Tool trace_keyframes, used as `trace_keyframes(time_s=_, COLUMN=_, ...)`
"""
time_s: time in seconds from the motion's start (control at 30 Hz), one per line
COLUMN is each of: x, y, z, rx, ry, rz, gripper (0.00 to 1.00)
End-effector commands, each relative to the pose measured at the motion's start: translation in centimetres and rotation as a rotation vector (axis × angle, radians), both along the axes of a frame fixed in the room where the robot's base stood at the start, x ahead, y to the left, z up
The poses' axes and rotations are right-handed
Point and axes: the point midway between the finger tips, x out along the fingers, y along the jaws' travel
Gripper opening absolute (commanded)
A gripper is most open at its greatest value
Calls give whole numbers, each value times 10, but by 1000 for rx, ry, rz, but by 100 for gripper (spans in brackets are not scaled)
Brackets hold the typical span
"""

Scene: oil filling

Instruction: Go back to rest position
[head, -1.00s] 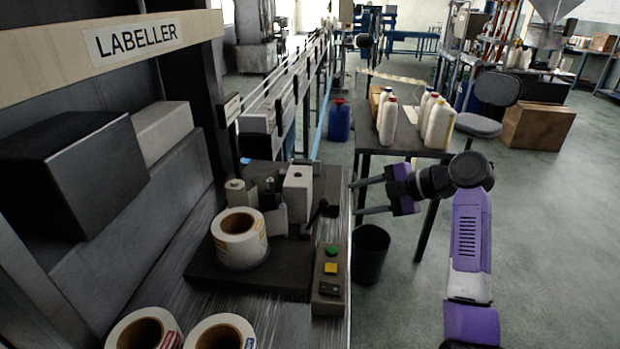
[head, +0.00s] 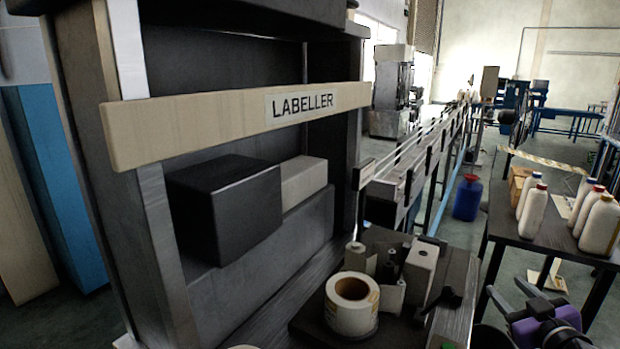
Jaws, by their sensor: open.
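My gripper (head: 503,287) is at the lower right edge of the head view, with its purple body partly cut off by the bottom of the picture. Its two dark fingers are spread apart and point up and to the left. Nothing shows between them. It is in front of the dark table (head: 508,222) with the bottles and right of the labeller bench (head: 458,318). Most of my arm is out of view.
The labeller (head: 300,104) fills the left and middle, with a label roll (head: 352,304) on its bench. A conveyor (head: 420,165) runs away behind it. White bottles (head: 533,211) stand on the table. A blue jug (head: 467,198) stands on the floor.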

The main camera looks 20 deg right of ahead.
Motion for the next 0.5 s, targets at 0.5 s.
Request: trace_keyframes(time_s=0.5, x=-100, y=171, z=-55, rx=228, ry=-275, rz=-73, gripper=48)
